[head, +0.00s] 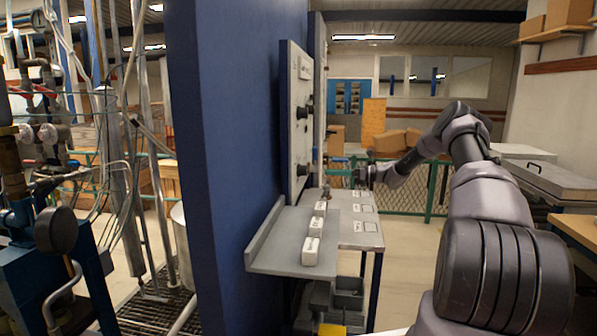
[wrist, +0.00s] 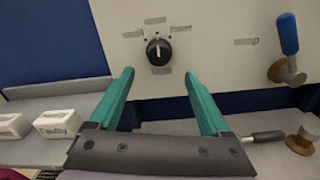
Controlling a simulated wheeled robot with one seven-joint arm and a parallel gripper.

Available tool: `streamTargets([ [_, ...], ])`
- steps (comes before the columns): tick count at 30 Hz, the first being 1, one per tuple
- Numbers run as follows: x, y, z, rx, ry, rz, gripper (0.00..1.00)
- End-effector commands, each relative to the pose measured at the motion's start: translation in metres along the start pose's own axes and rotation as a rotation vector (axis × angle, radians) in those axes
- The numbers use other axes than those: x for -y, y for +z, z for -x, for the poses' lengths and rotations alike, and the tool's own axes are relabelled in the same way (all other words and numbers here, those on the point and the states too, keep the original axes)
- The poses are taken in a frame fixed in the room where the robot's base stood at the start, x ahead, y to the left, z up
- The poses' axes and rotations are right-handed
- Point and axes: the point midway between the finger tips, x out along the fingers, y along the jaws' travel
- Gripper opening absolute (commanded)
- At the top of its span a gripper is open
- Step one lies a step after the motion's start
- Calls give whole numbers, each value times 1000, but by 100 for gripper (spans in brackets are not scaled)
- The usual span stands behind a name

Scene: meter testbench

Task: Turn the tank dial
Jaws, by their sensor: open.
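A black round dial (wrist: 158,51) with a pale pointer mark sits on the white panel (wrist: 215,60) in the wrist view. The pointer points about straight up. Small labels surround the dial, too blurred to read surely. My gripper (wrist: 158,74) is open and empty, its two teal fingers apart on either side below the dial and not touching it. In the head view the panel (head: 301,140) is seen edge-on with dark knobs; I cannot tell which is the tank dial. My gripper (head: 364,176) shows there small, in front of the panel.
A blue-handled lever (wrist: 288,36) is on the panel's right; a dark-handled valve (wrist: 300,139) is below it. White labelled blocks (head: 312,251) stand on the grey shelf (head: 275,262). A blue wall (head: 225,150) is left of the panel. Green railing (head: 433,185) stands behind.

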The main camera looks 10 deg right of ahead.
Motion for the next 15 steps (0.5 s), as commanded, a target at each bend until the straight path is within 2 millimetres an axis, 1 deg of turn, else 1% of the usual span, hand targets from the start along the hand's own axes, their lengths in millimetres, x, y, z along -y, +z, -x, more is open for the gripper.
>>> streamTargets([
  [5,-2,0,-29,-3,4,2,82],
  [9,-2,0,-57,-3,6,2,82],
  [15,-2,0,-88,-4,4,3,82],
])
